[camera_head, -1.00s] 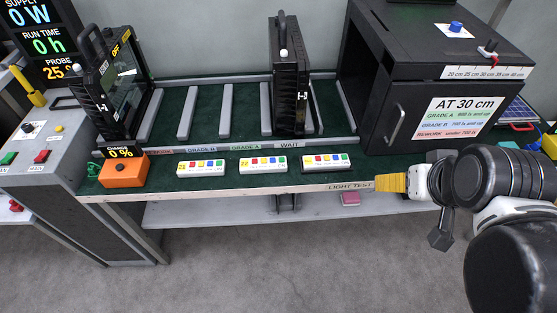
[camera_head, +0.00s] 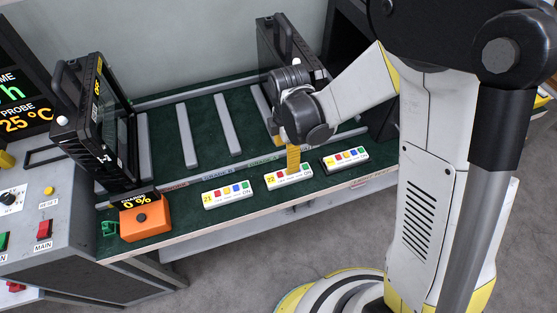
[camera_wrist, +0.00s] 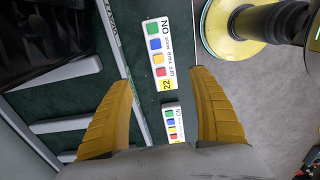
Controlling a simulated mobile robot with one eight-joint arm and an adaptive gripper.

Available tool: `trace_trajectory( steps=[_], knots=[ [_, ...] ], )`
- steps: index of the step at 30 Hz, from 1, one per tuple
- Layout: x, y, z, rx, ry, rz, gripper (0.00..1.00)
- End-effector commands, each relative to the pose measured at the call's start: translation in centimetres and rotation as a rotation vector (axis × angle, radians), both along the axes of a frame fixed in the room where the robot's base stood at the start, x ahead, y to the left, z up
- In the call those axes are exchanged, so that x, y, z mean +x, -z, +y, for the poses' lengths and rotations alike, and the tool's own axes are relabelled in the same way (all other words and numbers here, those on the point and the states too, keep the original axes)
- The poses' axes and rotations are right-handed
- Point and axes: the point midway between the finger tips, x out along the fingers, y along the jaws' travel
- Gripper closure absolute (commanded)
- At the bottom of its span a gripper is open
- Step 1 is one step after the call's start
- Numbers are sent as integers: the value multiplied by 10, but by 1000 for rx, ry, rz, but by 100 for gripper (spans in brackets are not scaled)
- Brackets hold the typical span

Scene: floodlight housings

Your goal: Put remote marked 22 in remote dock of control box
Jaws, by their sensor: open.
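The remote marked 22 (camera_head: 289,177) is white with coloured buttons and lies on the green bench top, in the middle of a row of remotes. In the wrist view, remote 22 (camera_wrist: 156,50) lies between and beyond the yellow fingers, its yellow number end nearest me. My gripper (camera_wrist: 160,78) is open and empty. In the head view, my gripper (camera_head: 293,158) points down over remote 22 and hides part of it; contact cannot be told. The grey control box (camera_head: 64,208) stands at the left; I cannot pick out its remote dock.
Remote 21 (camera_head: 227,193) lies left of remote 22, and another remote (camera_head: 345,160) lies right. An orange box (camera_head: 146,222) with a charge display sits at the bench's left front. A black floodlight housing (camera_head: 92,125) stands behind it. Another housing (camera_head: 270,50) stands behind my arm.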

Motion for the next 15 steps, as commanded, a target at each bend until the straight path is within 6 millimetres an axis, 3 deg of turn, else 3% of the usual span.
trace_trajectory(
  steps=[9,15],
  knots=[
    [0,50,-1,0,0,0,30],
    [-1,66,-3,0,2,-1,30]
  ],
)
